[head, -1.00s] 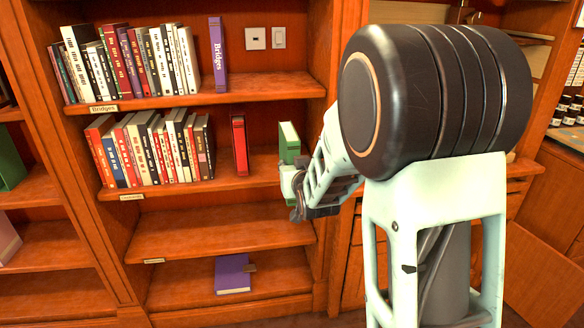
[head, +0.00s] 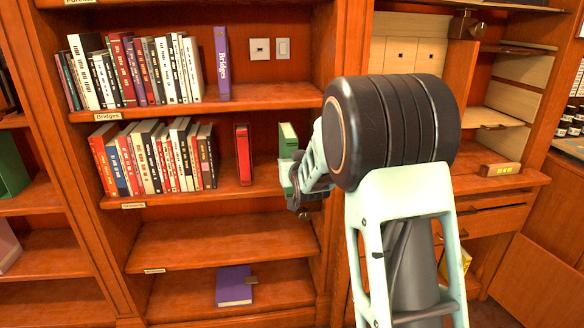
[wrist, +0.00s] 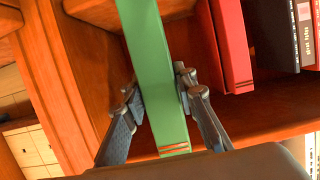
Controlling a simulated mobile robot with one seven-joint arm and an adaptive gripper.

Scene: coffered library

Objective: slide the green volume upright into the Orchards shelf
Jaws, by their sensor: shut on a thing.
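The green volume (head: 288,140) stands roughly upright at the right end of the middle shelf, near the right post. My gripper (head: 296,180) is shut on it, with one finger on each side of the book in the wrist view (wrist: 160,95). A red book (head: 243,155) stands alone to its left with a gap between them; it also shows in the wrist view (wrist: 232,45). The label under this shelf (head: 132,205) is too small to read surely, and I cannot tell which shelf is Orchards. The contact between the green volume's base and the board is hidden.
A row of books (head: 155,157) fills the left of the same shelf. Above, a purple Bridges book (head: 222,65) stands beside another row. The shelf below (head: 220,240) is empty. A purple book (head: 234,283) lies flat on the lowest shelf. A desk (head: 490,182) is at right.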

